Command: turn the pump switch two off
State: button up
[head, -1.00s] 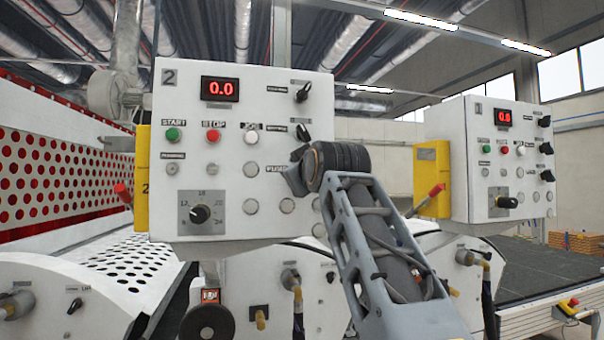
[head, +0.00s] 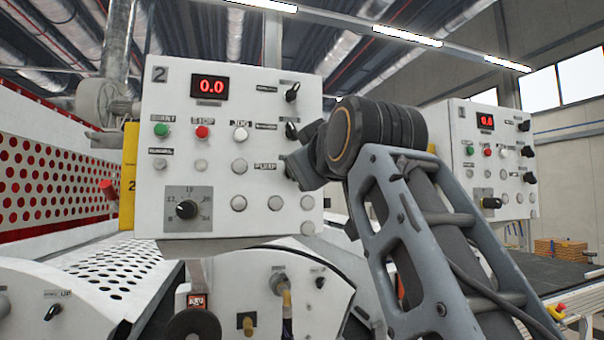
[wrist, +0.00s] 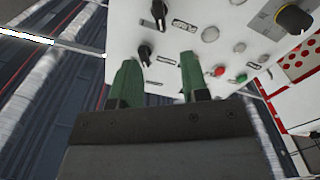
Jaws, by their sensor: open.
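The white control panel marked 2 (head: 160,215) faces me in the head view. Its PUMP label (head: 265,168) sits low on the right. The black pump knob beside it is mostly covered by my arm's end there. In the wrist view the panel is upside down, and the pump knob (wrist: 159,12) shows at the top by its label (wrist: 184,25). A second black knob (wrist: 145,53) is nearer, between the fingertip lines. My gripper (wrist: 159,62) has two green fingers spread apart with nothing between them, short of the pump knob. Contact with the panel cannot be told.
Green start (head: 161,130) and red stop (head: 202,132) buttons sit left on the panel, with a large dial (head: 187,209) below. Panel 1 (head: 465,185) stands behind my arm at right. White machine housings and a perforated plate (head: 115,265) lie below.

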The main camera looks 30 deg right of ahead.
jog(key=shift+s+a, duration=0.2)
jog(key=shift+s, duration=0.7)
jog(key=w+f+m+g+y, duration=0.1)
jog(key=w+f+m+g, duration=0.2)
jog(key=f, duration=1)
jog(key=w+f+m+g, duration=0.2)
jog(key=w+f+g, duration=0.25)
jog(key=f, duration=0.95)
jog(key=s+a+f+g, duration=0.2)
jog(key=s+f, duration=0.1)
jog(key=f, duration=0.6)
jog(key=s+a+f+g+y, duration=0.1)
jog(key=s+f, duration=0.3)
jog(key=f, duration=0.5)
jog(key=s+a+f+n+g+y, duration=0.1)
jog(key=s+a+f+g, duration=0.1)
jog(key=f, duration=0.8)
jog(key=shift+s+a+g, duration=0.35)
jog(key=shift+s+a, duration=0.3)
jog(key=shift+s, duration=0.3)
